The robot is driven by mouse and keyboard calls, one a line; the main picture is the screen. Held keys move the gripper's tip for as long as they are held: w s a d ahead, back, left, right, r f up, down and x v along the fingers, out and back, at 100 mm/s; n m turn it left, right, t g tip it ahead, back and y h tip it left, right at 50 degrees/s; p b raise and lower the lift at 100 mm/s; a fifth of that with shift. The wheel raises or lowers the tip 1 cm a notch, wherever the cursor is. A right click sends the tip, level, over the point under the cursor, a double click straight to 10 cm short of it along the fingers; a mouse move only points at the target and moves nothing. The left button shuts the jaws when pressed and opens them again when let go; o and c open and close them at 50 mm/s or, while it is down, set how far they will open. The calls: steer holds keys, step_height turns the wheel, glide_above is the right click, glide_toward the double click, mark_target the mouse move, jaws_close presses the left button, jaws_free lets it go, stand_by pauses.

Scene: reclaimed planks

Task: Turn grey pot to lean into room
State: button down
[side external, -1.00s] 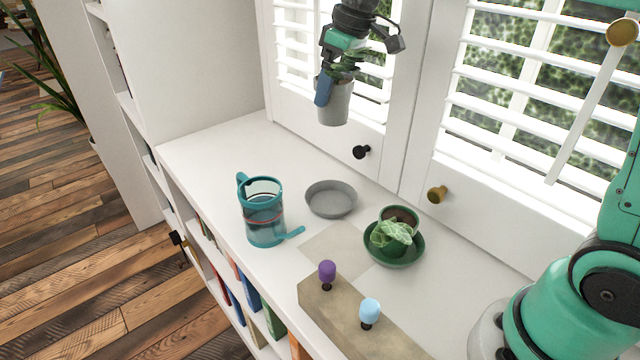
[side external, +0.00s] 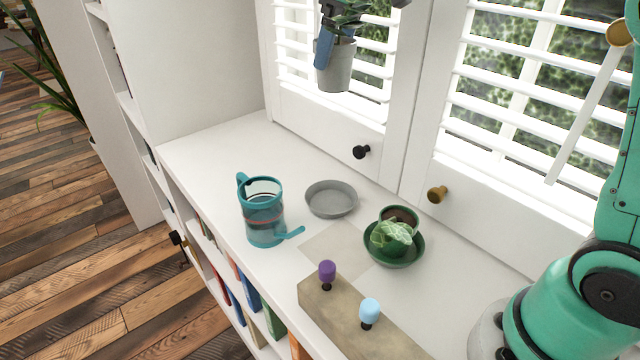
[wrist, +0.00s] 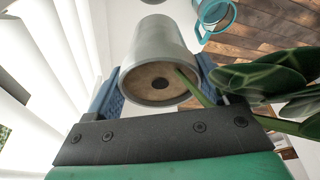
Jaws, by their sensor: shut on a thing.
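The grey pot (side external: 336,72) holds a leafy green plant and hangs in the air in front of the shutters, high above the counter. My gripper (side external: 325,48) is shut on the pot, with blue fingers on its sides; its upper part is cut off by the top edge. In the wrist view the pot (wrist: 158,62) sits between my fingers, with soil inside and leaves (wrist: 265,85) reaching right. An empty grey saucer (side external: 331,199) lies on the counter below.
A green pot with a pale-leaved plant (side external: 392,236) stands in a green saucer (side external: 407,257). A teal glass jug (side external: 263,212) stands left of the grey saucer. A wooden block (side external: 345,318) with purple and blue knobs is in front. White shutters (side external: 520,100) line the back.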

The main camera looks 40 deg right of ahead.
step_height(320, 180, down, 19)
steer(key=m+h, duration=0.1)
steer(key=m, duration=0.2)
steer(key=shift+f, duration=0.2)
steer(key=shift+s+x, duration=0.2)
steer(key=shift+x, duration=0.55)
steer(key=shift+s+x, duration=0.15)
steer(key=shift+x, duration=0.55)
steer(key=shift+f, duration=0.1)
jaws_free()
